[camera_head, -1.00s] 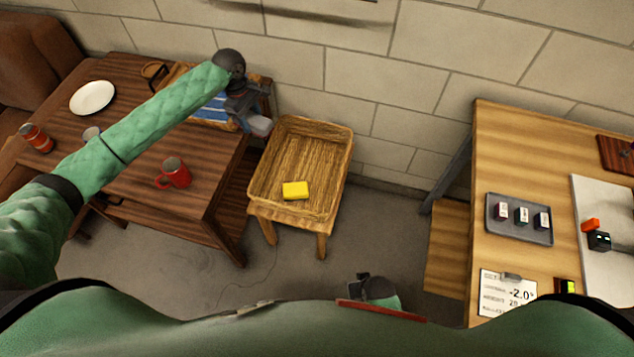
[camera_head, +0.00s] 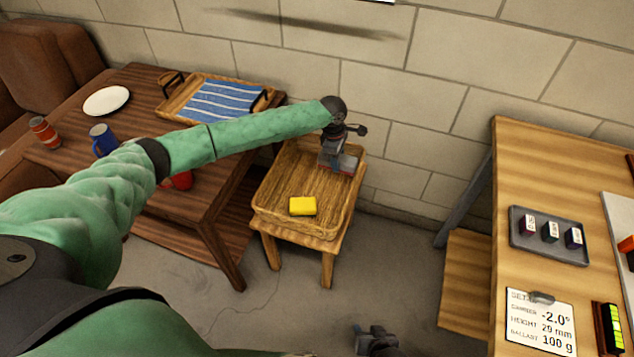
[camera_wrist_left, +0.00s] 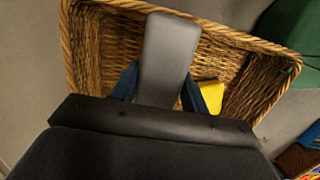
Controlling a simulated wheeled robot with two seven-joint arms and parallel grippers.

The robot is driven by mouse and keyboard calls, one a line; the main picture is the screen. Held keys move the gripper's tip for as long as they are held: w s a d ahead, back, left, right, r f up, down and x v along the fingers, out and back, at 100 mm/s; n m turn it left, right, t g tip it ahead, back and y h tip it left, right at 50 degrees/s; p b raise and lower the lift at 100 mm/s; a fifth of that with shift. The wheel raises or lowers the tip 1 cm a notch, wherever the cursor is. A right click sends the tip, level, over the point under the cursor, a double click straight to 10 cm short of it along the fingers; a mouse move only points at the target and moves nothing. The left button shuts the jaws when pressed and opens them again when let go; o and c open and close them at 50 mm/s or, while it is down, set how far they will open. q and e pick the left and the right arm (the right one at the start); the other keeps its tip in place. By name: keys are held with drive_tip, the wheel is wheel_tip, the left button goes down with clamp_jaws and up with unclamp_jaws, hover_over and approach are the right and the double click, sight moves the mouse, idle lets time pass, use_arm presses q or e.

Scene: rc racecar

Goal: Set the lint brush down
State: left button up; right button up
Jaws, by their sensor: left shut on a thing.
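My left gripper (camera_head: 338,158) is above the far right part of the wicker basket (camera_head: 262,207). In the left wrist view its two dark blue fingers are shut on the lint brush (camera_wrist_left: 168,55), a grey flat piece pointing over the basket's inside. In the head view the brush (camera_head: 349,165) is small and partly hidden by the gripper. I cannot tell whether the brush touches the basket. My right gripper (camera_head: 376,342) is low at the bottom edge of the head view, and its jaws are unclear.
A yellow sponge (camera_head: 302,206) lies in the near part of the basket, which sits on a small wooden stand. The dark table (camera_head: 215,168) at left holds a tray (camera_head: 178,110) with a striped cloth, mugs and a plate. A workbench (camera_head: 505,180) stands at right.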

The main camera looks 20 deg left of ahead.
use_arm(q)
hover_over(313, 174)
drive_tip(key=f, duration=0.6)
drive_tip(key=shift+a, duration=0.25)
wheel_tip(313, 174, down, 3)
drive_tip(key=shift+a+f, duration=0.15)
drive_tip(key=shift+f, duration=0.4)
use_arm(e)
drive_tip(key=shift+s+f, duration=0.15)
drive_tip(key=shift+f, duration=0.35)
use_arm(q)
drive_tip(key=shift+f, duration=0.15)
drive_tip(key=o, duration=1)
use_arm(e)
drive_tip(key=shift+w+r, duration=0.3)
drive_tip(key=shift+r, duration=0.25)
